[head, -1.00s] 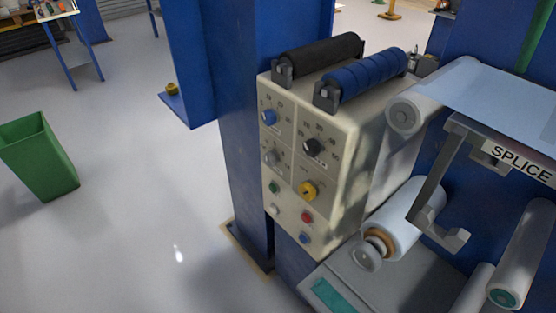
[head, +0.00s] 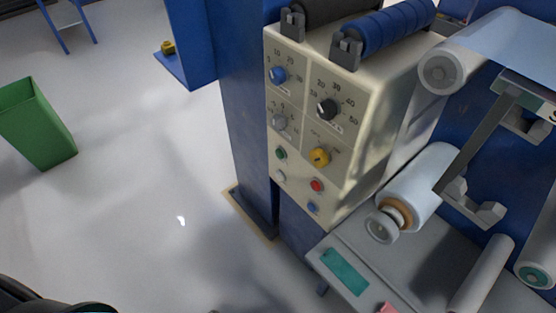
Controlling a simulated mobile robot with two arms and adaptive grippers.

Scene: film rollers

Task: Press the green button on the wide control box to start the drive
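The wide control box (head: 340,140) is cream and stands on a blue machine right of centre in the head view. Its front carries blue, black, grey and yellow knobs. The green button (head: 281,153) is small and round, at the lower left of the panel, beneath the grey knob (head: 279,122). A white button (head: 280,176) is below it, and a red button (head: 317,185) and a blue button (head: 313,207) are to the lower right. Neither gripper shows clearly. A dark rounded part, perhaps of my arm, enters at the bottom left corner, well away from the box.
A black roller and a blue roller (head: 395,30) sit on the box. White film rolls (head: 420,190) and a metal bracket (head: 470,165) stand close to its right. A blue column (head: 240,110) borders its left. A green bin (head: 38,125) stands on open floor at left.

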